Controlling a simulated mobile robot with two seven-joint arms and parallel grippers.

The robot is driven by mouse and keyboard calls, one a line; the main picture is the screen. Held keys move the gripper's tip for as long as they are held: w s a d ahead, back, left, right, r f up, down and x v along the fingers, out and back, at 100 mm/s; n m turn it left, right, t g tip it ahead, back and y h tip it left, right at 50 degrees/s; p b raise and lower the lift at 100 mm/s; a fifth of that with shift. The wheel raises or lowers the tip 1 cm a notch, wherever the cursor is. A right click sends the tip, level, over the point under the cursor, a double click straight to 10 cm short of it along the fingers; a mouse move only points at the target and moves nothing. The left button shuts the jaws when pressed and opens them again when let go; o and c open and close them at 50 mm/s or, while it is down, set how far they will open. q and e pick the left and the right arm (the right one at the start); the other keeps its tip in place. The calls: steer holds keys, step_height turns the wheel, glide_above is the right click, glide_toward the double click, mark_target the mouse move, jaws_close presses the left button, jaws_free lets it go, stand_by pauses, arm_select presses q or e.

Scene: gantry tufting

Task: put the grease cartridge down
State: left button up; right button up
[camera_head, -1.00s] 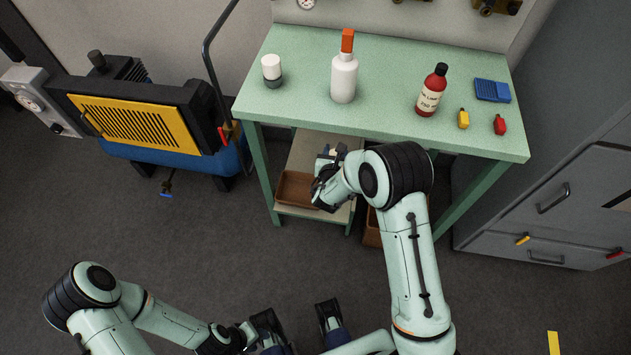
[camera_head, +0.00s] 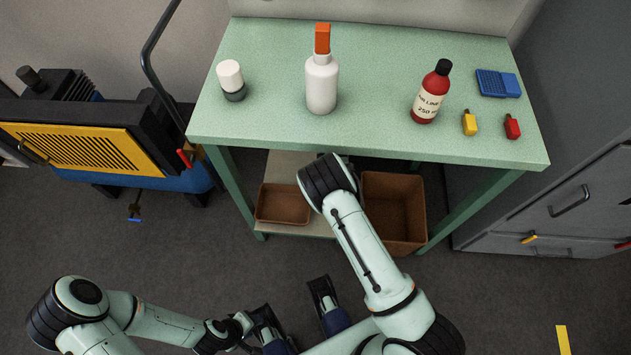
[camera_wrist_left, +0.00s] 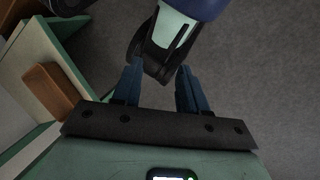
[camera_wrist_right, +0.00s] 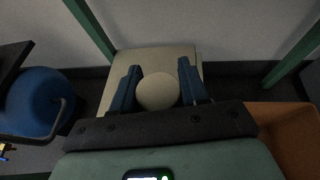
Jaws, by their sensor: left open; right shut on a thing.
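In the right wrist view my right gripper (camera_wrist_right: 158,76) is shut on a round beige thing (camera_wrist_right: 157,92), seen end-on, which I take to be the grease cartridge. It is over the pale lower shelf (camera_wrist_right: 150,56) of the green workbench; I cannot tell whether it touches the shelf. In the head view this gripper and the cartridge are hidden behind my right arm and under the bench top (camera_head: 270,125). My left gripper (camera_wrist_left: 160,88) is open, with nothing held between its fingers, low over the floor away from the bench.
A small brown bin (camera_head: 284,204) stands left on the lower shelf, and a larger brown bin (camera_head: 395,210) to the right of my arm. A white bottle (camera_head: 321,85), a red bottle (camera_head: 430,95) and small items stand on top. A compressor (camera_head: 80,150) is at the left.

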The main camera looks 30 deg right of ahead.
arm_select(q)
steer(key=w+a+f+t+y+b, duration=0.1)
steer(key=w+a+f+t+b, duration=0.3)
steer(key=w+f, duration=0.4)
arm_select(e)
step_height(320, 180, down, 17)
steer(key=b, duration=0.5)
steer(key=shift+f, duration=0.2)
arm_select(q)
steer(key=s+a+f+n+g, duration=0.1)
steer(key=s+f+g, duration=0.2)
steer(key=s+f, duration=0.2)
steer(key=shift+s+a+f+g, duration=0.25)
steer(key=shift+s+a+g, duration=0.05)
steer(key=shift+a, duration=0.1)
arm_select(e)
steer(key=shift+f, duration=0.15)
arm_select(q)
steer(key=shift+f, duration=0.1)
arm_select(e)
steer(key=shift+f, duration=0.15)
steer(key=o, duration=1.2)
arm_select(q)
steer(key=shift+s, duration=0.2)
